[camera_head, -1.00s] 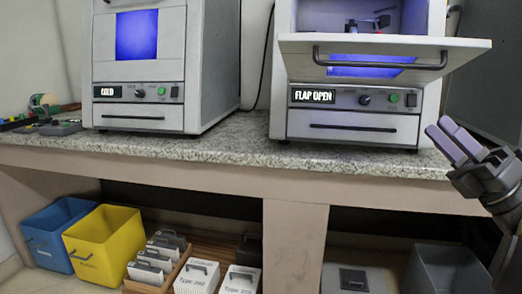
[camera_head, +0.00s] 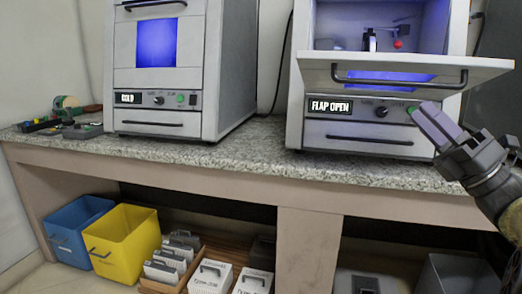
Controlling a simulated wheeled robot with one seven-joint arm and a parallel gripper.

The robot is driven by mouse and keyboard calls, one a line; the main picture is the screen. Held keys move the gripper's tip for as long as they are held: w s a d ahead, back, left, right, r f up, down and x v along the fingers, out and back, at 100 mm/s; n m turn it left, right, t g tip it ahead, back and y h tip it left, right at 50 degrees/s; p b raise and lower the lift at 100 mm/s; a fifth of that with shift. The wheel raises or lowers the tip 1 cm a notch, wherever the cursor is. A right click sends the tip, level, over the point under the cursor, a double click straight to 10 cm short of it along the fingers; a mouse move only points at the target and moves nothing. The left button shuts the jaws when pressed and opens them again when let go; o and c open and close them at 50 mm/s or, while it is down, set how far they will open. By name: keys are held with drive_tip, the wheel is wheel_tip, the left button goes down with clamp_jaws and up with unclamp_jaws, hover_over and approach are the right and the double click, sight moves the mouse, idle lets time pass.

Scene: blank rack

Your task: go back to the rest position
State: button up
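My gripper (camera_head: 436,125) is at the right of the head view, in front of the right machine and below its lowered flap. Its two purple-grey fingers lie close together in this view, and I cannot tell whether there is a gap between them. I see nothing held in it. The right machine (camera_head: 345,134) has its flap (camera_head: 400,73) lowered and its display reads "FLAP OPEN". Inside its lit chamber a dark fixture and a small red ball-like part (camera_head: 398,44) show.
The left machine (camera_head: 158,85) reads "COLD". Both stand on a granite counter (camera_head: 235,156). Tools (camera_head: 60,124) lie at the counter's left end. Below are a blue bin (camera_head: 68,232), a yellow bin (camera_head: 125,245), a wooden tray with grey-white blocks (camera_head: 185,262) and a grey bin (camera_head: 450,280).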

sight(400, 85)
drive_tip(key=b+v, duration=0.7)
drive_tip(key=v, duration=0.4)
drive_tip(key=p+x, duration=0.3)
drive_tip(key=x, duration=0.6)
drive_tip(key=p+x, duration=0.4)
drive_tip(key=x, duration=0.5)
drive_tip(key=shift+r, duration=0.5)
drive_tip(key=shift+r+p, duration=0.15)
drive_tip(key=shift+p, duration=0.2)
drive_tip(key=shift+w, duration=0.1)
